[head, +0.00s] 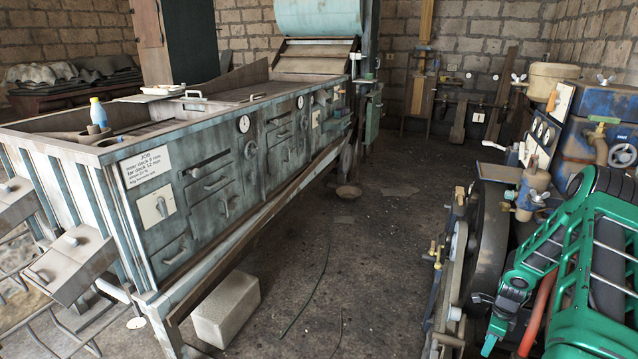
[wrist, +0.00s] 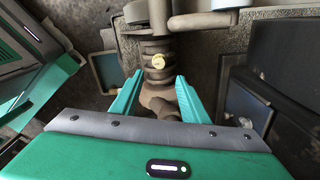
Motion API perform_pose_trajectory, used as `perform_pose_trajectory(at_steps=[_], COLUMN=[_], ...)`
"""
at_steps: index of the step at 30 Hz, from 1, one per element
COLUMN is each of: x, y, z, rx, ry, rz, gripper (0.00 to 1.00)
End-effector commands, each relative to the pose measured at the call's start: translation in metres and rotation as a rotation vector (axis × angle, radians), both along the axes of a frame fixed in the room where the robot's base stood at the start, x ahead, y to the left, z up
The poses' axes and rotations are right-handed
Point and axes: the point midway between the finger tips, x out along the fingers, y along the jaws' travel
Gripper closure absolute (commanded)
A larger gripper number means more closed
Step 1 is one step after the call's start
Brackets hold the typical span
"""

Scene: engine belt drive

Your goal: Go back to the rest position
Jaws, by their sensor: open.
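My gripper (wrist: 157,95) shows in the wrist view with its two green fingers spread apart. Nothing is held between them. In the head view my green arm fills the lower right, beside the large dark wheel (head: 490,240) of the engine.
The blue engine body (head: 588,150) with gauges stands at the right, with a brass-and-brown fitting (head: 533,185) near my arm. A long grey-green machine bench (head: 235,165) runs along the left. A pale block (head: 225,309) lies by it. The dark floor between is mostly clear.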

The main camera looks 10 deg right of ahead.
Motion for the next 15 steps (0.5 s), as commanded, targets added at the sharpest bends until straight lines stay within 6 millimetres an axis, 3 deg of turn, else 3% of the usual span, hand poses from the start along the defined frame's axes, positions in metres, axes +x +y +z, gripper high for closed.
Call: perform_pose_trajectory(at_steps=[5,15], x=[0.003,-0.016], y=[0.003,0.031], z=[0.052,0.19], rx=[-0.027,-0.076], ry=[0.02,0.095], rz=[0.138,0.519], gripper=[0.59,0.59])
